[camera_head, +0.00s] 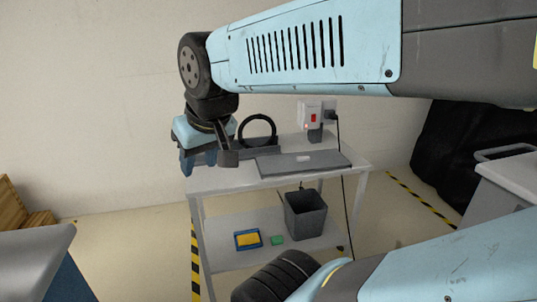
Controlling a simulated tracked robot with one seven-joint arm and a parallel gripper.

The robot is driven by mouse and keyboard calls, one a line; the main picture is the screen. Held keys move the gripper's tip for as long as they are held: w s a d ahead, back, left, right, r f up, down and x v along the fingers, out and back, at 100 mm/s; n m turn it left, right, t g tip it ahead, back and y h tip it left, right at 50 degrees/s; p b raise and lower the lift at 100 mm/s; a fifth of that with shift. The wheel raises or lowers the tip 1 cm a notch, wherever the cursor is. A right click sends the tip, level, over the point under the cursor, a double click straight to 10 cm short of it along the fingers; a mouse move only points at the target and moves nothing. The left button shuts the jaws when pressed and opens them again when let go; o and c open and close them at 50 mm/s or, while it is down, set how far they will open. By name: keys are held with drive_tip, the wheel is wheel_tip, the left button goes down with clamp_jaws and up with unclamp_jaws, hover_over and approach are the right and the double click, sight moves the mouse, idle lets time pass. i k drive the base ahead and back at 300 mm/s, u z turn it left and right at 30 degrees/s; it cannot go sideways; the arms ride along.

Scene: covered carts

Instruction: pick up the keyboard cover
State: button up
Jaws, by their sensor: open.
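The keyboard cover looks to be the flat dark grey panel (325,162) with a small pale handle on its top. It lies on the right part of the cart's top shelf (350,173). No keyboard shows, so I cannot tell what is under the panel. My gripper (208,164) hangs from my arm over the left end of the cart, fingers pointing down. It is open, and no object shows between its fingers. It is to the left of the panel and apart from it.
A black ring-shaped item (258,126) stands behind the panel. A white box with a red switch (313,114) and a cable stands at the back right. The lower shelf holds a dark bin (305,214), a blue-yellow tray (247,240) and a green block (277,240). Another cart (515,170) is at right.

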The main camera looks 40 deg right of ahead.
sight(267, 166)
drive_tip(key=u, duration=0.1)
drive_tip(key=i, duration=0.4)
drive_tip(key=z, duration=2.9)
drive_tip(key=i, duration=0.6)
drive_tip(key=u, duration=0.15)
drive_tip(key=k, duration=0.55)
drive_tip(key=z, duration=0.2)
drive_tip(key=i, duration=0.5)
